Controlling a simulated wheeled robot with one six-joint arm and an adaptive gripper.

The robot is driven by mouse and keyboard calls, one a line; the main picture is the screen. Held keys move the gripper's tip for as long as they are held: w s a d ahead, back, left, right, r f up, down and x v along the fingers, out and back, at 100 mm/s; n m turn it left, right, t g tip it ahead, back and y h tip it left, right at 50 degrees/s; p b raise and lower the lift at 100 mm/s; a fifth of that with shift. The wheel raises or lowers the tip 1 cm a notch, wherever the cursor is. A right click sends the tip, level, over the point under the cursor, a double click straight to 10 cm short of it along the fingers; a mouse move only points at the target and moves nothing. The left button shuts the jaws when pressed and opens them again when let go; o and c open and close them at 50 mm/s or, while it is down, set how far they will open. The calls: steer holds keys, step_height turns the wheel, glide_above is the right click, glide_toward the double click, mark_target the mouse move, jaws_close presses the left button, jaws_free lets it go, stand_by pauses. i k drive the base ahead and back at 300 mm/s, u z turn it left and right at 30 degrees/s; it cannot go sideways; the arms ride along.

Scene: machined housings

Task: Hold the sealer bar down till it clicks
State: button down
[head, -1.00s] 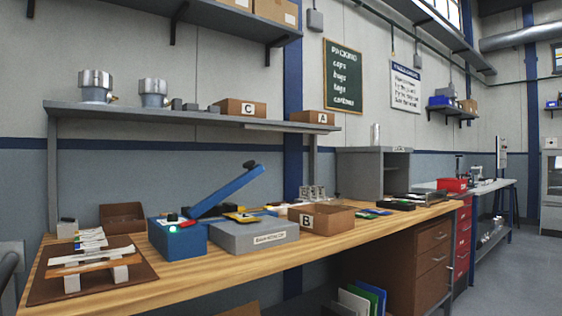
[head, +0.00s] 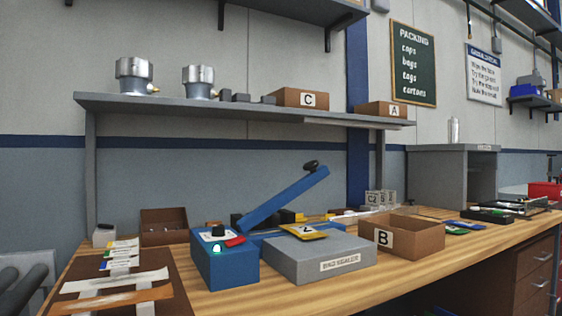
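The bag sealer (head: 318,260) stands on the wooden bench, a grey bed with a label on its front and a blue housing (head: 225,262) at its left. The blue sealer bar (head: 285,199) is raised, slanting up to the right to a black knob (head: 311,166). The housing top has a black dial and a red part, and a green light glows on its front. A yellow packet marked 2 (head: 304,231) lies on the bed below the bar. My gripper is not seen in this view.
Box B (head: 419,244) stands close to the sealer's right. A brown mat (head: 68,281) with strips lies left, and a brown bin (head: 164,227) stands behind. A shelf (head: 235,107) with metal housings and boxes C and A runs above. Dark rounded shapes (head: 18,287) show lower left.

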mark_target(248, 222)
steer(key=u, duration=0.45)
steer(key=i, duration=0.5)
steer(key=u, duration=0.5)
